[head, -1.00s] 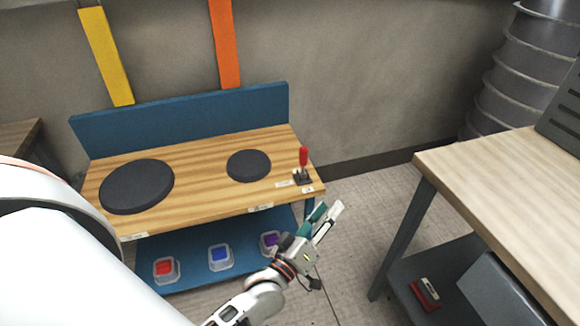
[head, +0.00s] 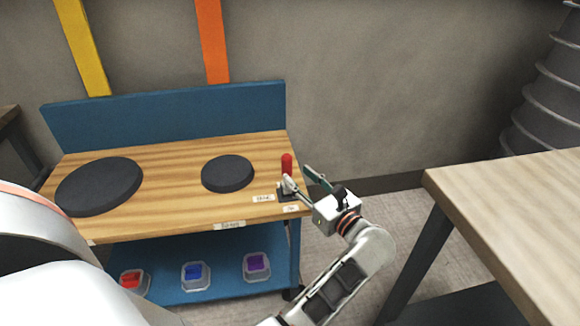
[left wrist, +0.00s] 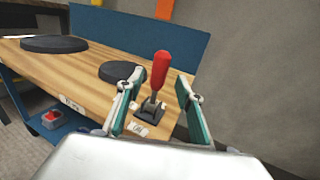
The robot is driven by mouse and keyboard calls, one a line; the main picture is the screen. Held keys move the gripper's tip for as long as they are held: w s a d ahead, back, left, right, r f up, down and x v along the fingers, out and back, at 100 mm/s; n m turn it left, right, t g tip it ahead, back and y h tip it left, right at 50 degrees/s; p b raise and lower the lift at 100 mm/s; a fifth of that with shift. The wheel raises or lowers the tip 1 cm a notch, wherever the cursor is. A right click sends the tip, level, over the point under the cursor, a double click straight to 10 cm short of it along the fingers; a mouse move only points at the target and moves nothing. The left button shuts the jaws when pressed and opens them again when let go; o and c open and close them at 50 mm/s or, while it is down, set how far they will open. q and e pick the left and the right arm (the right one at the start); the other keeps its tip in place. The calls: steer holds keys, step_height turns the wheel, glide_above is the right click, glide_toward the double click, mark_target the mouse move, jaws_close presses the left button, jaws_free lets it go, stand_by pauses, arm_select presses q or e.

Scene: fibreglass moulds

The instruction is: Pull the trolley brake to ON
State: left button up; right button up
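The brake lever has a red handle (head: 287,164) on a small dark base at the right end of the trolley's wooden top (head: 160,160). It stands about upright. My left gripper (head: 298,177) is open beside the lever, with its fingers pointing toward it. In the left wrist view the red handle (left wrist: 160,70) shows between the two spread green-padded fingers, with a gap on each side. I cannot tell whether a finger touches the lever. Small white labels (head: 263,198) lie by the base; their print is too small to read surely. My right gripper is not in view.
Two dark round discs, one large (head: 100,186) and one smaller (head: 228,173), lie on the trolley top. Bins with red, blue and purple contents (head: 256,266) sit on the lower shelf. A wooden table (head: 510,200) stands at the right. The trolley has a blue back panel (head: 165,116).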

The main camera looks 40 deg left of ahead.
mark_target(290, 167)
arm_select(q)
steer(key=x, duration=0.7)
steer(key=shift+d, duration=0.1)
steer(key=shift+r, duration=0.1)
jaws_close()
